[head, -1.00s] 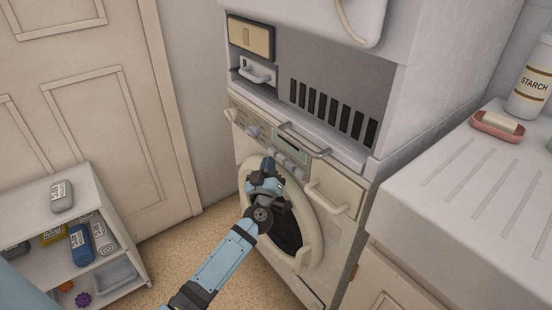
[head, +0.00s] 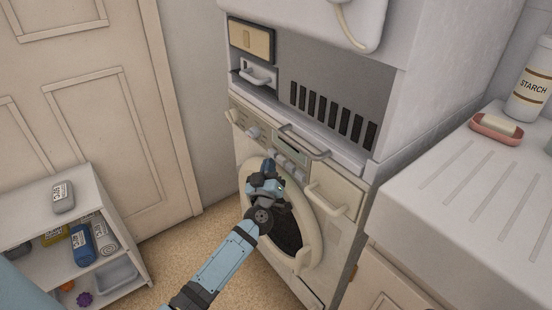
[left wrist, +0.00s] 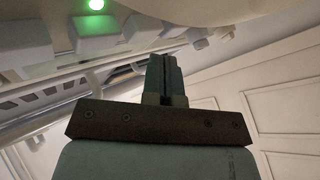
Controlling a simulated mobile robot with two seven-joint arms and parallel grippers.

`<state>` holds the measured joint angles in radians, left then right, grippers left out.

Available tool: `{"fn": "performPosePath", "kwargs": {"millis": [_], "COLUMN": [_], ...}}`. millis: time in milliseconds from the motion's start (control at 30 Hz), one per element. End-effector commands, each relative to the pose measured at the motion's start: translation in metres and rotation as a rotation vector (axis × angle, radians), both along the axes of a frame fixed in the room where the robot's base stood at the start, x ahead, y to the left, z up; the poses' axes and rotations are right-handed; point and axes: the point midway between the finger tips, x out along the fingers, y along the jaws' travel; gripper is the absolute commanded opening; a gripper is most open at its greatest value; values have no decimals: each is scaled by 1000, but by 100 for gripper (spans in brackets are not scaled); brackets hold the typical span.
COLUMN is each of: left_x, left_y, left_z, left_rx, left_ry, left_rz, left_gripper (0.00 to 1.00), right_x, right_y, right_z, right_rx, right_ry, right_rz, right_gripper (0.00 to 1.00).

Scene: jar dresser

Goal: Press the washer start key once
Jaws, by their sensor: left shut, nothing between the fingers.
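The washer (head: 318,231) has a round door with a dark window and a control panel on top. A row of light keys (head: 290,166) sits on the panel, below a small display (head: 291,144). My left gripper (head: 268,164) is shut and empty, just left of and below the keys in the head view. In the left wrist view its closed fingers (left wrist: 163,72) point up, apart from the pale keys (left wrist: 97,34) at the upper left. A green light (left wrist: 96,5) glows by one key. I cannot read which key is start. My right gripper is not in view.
A handle (head: 303,142) juts out above the panel and a drawer handle (head: 331,202) to its right. A sink counter (head: 470,200) stands right, and a low shelf (head: 120,236) with packages stands left.

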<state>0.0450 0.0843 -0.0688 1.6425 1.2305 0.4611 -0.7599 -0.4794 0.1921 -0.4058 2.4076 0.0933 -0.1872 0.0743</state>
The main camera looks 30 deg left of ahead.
Motion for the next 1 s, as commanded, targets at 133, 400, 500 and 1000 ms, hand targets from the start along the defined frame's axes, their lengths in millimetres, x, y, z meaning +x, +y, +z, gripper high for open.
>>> {"fn": "performPosePath", "kwargs": {"millis": [133,400,500,1000], "left_x": [7,-4,-13,-41], "left_y": [-6,-2,2,17], "left_z": [9,11,12,8], "left_rx": [-16,-15,-15,-6], "left_ry": [-21,-21,-21,-18], "left_rz": [-6,-7,-8,-4], "left_gripper": [0,0,0,0], "right_x": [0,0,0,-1], "right_y": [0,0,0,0], "right_z": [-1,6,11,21], "right_rx": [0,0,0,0], "right_ry": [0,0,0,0], "right_rz": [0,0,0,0], "right_gripper": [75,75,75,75]}}
